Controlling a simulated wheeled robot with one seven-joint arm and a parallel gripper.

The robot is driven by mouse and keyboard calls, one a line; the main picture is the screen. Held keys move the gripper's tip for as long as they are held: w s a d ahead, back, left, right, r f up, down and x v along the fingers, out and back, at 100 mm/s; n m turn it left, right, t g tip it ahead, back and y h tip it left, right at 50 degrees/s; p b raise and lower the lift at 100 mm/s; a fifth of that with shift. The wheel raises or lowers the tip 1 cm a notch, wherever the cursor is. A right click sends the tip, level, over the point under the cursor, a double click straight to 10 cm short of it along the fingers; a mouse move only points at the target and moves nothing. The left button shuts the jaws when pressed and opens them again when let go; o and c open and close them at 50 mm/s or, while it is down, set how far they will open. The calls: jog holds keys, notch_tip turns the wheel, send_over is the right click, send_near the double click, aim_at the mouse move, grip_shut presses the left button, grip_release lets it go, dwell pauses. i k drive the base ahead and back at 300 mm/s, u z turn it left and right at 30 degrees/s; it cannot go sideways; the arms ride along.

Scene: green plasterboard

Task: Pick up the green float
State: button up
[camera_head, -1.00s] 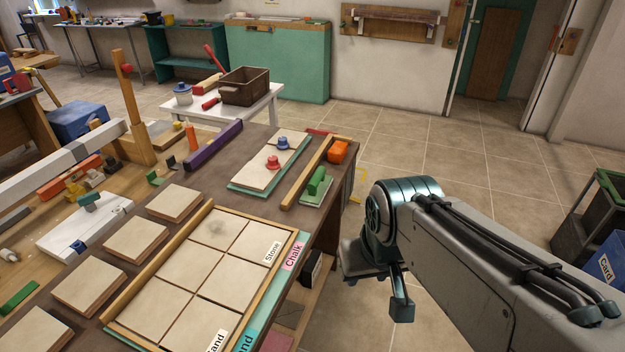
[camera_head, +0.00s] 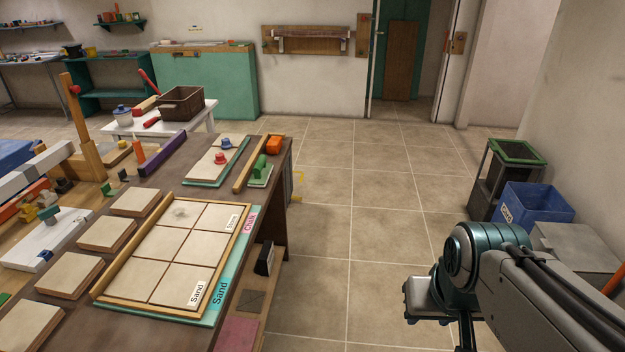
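A green float (camera_head: 260,170), with a green handle on a pale green plate, lies at the far right corner of the brown workbench (camera_head: 170,172). It is beside a wooden strip and just in front of an orange block. My gripper (camera_head: 463,338) is at the lower right, over the floor, well to the right of the bench and apart from the float. Its fingers are partly cut off by the bottom edge, so I cannot see whether they are open or shut.
A tiled board in a wooden frame (camera_head: 168,298) and several loose tiles cover the near bench. An orange block (camera_head: 274,144) is behind the float. A blue bin (camera_head: 540,205) and a dark stand (camera_head: 500,182) are at the right. The floor (camera_head: 365,200) between is clear.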

aim_at(262, 171)
jog(key=z, duration=0.2)
jog(key=i, duration=1.85)
jog(key=u, duration=1.55)
jog(key=i, duration=0.9)
jog(key=u, duration=0.9)
